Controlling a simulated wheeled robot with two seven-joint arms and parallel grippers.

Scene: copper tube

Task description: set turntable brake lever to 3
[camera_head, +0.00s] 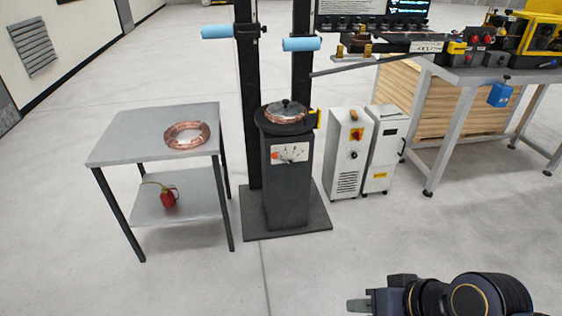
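The turntable (263,124) sits on top of a dark pedestal (286,193) and carries a copper coil (285,113). A white panel (291,154) on the pedestal's front has a red knob or lever end (275,156) at its left and small marks beside it. The marks are too small to read, so I cannot tell the lever's setting. My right gripper (358,305) is at the bottom edge, pointing left, well in front of the pedestal and apart from it. Its fingers are too small and cut off to judge their opening. My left gripper is not in view.
A grey two-shelf table (110,150) with a copper coil (187,135) and a red oil can (168,197) stands left. Two white cabinets (346,165) (383,160) stand right of the pedestal, with a workbench (480,75) beyond. Open floor lies in front.

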